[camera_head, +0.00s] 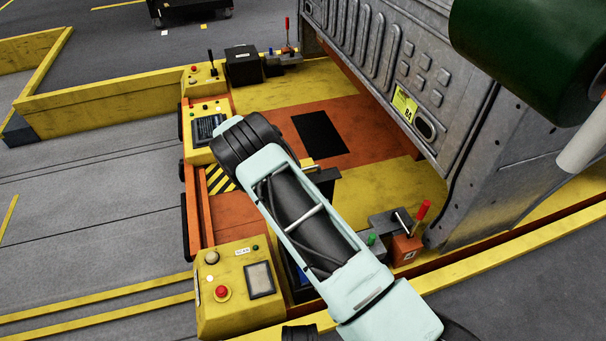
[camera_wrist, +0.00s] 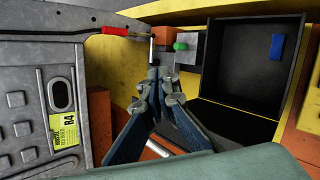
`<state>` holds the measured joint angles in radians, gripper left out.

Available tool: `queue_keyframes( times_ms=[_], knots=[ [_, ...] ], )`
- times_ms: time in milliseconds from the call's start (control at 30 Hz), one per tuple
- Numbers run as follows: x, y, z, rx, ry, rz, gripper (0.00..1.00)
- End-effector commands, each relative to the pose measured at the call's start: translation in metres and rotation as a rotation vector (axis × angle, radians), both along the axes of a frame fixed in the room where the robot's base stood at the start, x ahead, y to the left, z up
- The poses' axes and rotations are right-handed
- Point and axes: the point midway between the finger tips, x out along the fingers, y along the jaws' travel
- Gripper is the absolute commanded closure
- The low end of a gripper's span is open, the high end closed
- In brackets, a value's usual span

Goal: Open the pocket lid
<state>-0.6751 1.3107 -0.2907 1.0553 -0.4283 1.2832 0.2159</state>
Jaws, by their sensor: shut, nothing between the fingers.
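In the wrist view, a dark box-like piece with a raised rim (camera_wrist: 235,60) stands at the upper right and bears a small blue tab (camera_wrist: 277,47). A dark lower section (camera_wrist: 235,120) lies just below it. It appears to be the pocket with its lid, but I cannot tell which part is the lid or how far it is open. My gripper (camera_wrist: 157,80) is shut and empty, left of the dark piece and apart from it. In the head view, my arm covers the gripper and most of this corner; a dark blue part (camera_head: 300,275) shows beside it.
A red-handled lever (camera_head: 423,211) and a green knob (camera_head: 372,239) sit close to my arm. A grey metal panel with a yellow label (camera_head: 405,104) rises behind. A yellow console with a red button (camera_head: 222,292) stands at the front left. The orange-yellow deck's middle is mostly clear.

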Motion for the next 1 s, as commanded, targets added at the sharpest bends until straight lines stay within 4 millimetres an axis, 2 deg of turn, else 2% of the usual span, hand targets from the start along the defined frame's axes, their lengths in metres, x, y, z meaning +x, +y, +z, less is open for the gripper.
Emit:
queue_keyframes(
  times_ms=[33, 300, 600, 800, 1000],
  knots=[
    [-0.007, 0.0, 0.0, -0.049, 0.071, 0.101, 1.0],
    [-0.024, -0.003, 0.0, -0.328, 0.485, 0.615, 1.0],
    [-0.035, 0.008, 0.006, -0.704, 1.024, 1.097, 1.0],
    [-0.043, 0.022, 0.01, -0.996, 1.431, 1.335, 1.0],
    [-0.054, 0.039, 0.011, -1.315, 1.866, 1.476, 1.0]
  ],
)
